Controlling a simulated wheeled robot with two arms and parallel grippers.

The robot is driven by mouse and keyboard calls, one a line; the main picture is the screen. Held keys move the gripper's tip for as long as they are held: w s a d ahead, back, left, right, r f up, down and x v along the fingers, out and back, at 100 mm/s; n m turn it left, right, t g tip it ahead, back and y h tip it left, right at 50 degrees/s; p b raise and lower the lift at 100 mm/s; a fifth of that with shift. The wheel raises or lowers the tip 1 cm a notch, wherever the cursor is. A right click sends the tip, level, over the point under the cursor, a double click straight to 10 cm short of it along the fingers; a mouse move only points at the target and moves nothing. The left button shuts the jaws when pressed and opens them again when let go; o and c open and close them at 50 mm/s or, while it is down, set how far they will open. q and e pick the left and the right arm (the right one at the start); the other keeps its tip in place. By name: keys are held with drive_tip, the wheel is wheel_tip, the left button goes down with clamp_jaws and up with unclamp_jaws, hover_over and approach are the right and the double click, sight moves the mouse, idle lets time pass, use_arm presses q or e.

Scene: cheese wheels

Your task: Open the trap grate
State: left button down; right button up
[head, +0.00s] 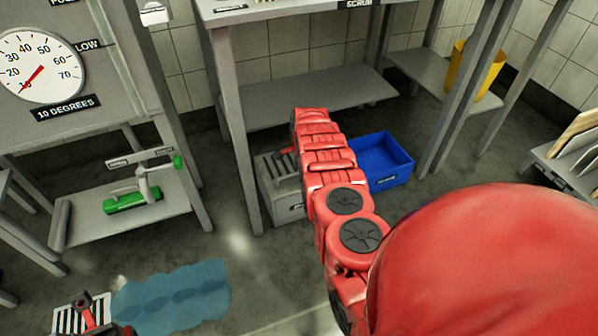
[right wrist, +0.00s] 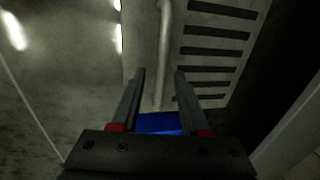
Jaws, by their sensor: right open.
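The trap is a grey box on the floor, and its slotted grate (head: 277,166) shows left of my right arm in the head view. In the right wrist view the pale grate (right wrist: 212,45) has dark slots, with a pale bar-like handle (right wrist: 163,45) along its left side. My right gripper (right wrist: 159,75) is open, its two fingers on either side of the bar in the picture; contact cannot be told. My arm hides that gripper in the head view. A red and dark part at the head view's bottom left seems to be my left arm; its jaws are unclear.
A blue bin (head: 382,162) stands right of the trap, and also shows in the wrist view (right wrist: 158,122). Table legs (head: 233,125) and a low shelf (head: 300,98) stand close by. A blue puddle-like patch (head: 172,298) lies on the floor, beside a striped panel (head: 66,318).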

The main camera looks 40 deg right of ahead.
drive_tip(key=shift+c, duration=0.2)
clamp_jaws()
idle(1.3)
